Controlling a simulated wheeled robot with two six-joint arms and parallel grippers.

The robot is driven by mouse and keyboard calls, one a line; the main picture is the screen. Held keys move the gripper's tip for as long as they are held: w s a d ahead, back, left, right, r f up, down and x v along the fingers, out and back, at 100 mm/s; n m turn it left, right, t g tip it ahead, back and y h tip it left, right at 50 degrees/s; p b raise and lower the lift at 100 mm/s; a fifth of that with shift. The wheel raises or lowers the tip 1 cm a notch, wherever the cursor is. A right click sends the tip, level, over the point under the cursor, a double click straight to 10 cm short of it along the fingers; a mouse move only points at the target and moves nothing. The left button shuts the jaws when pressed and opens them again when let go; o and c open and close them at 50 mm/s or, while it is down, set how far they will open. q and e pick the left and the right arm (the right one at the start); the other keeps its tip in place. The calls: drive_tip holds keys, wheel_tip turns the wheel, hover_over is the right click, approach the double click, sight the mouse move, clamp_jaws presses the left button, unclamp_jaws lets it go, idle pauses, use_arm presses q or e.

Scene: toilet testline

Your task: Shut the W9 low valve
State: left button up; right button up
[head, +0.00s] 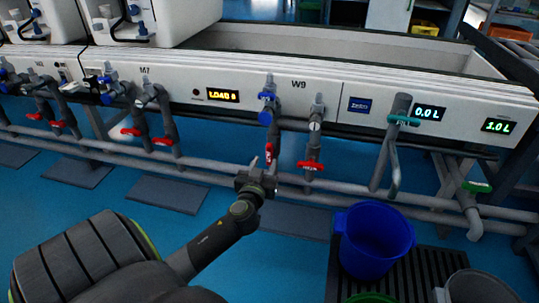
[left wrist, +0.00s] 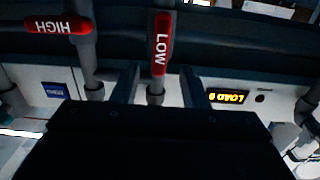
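The W9 low valve has a red handle (head: 269,154) that stands upright, in line with its grey pipe, below the W9 label. In the left wrist view this handle (left wrist: 161,42) reads LOW and appears upside down. My left gripper (head: 257,174) is just below and in front of it. In the left wrist view its two fingers are apart, with the handle's end and pipe between or just beyond them; contact cannot be told. The neighbouring red HIGH handle (left wrist: 58,26) lies crosswise; it also shows in the head view (head: 310,165). My right gripper is out of view.
Grey horizontal pipes (head: 345,187) run along the bench below the valves. A blue bucket (head: 372,245) stands on a dark grate to the right. A yellow LOAD display (head: 222,95) is on the white panel. Blue floor (head: 290,255) is open in front.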

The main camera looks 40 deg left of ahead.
sight(268, 154)
use_arm(q)
drive_tip(key=b+x, duration=0.1)
drive_tip(key=x, duration=0.5)
drive_tip(key=shift+w+a+b, duration=0.2)
drive_tip(key=shift+w+b, duration=0.15)
drive_tip(key=shift+w, duration=0.05)
clamp_jaws()
